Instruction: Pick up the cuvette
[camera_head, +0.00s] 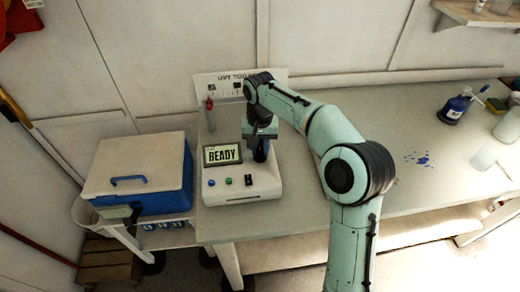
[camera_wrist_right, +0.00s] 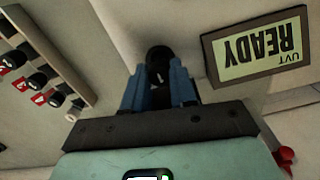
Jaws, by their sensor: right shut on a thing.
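My right gripper (camera_head: 260,152) is over the white UV reactor (camera_head: 240,190), just right of its screen. In the right wrist view its blue fingers (camera_wrist_right: 160,88) are shut on a dark, round-topped piece (camera_wrist_right: 158,62), which looks like the black cap of the cuvette. The cuvette's body below the cap is hidden, so I cannot tell whether it stands in the reactor or hangs free. The reactor's screen (camera_head: 222,154) reads READY and also shows upside down in the right wrist view (camera_wrist_right: 258,47). My left gripper is not in view.
A rack (camera_wrist_right: 50,55) with several black-capped pieces and red tags shows in the right wrist view. A blue cooler with a white lid (camera_head: 135,165) stands left of the reactor. Blue drops (camera_head: 418,160) mark the bench.

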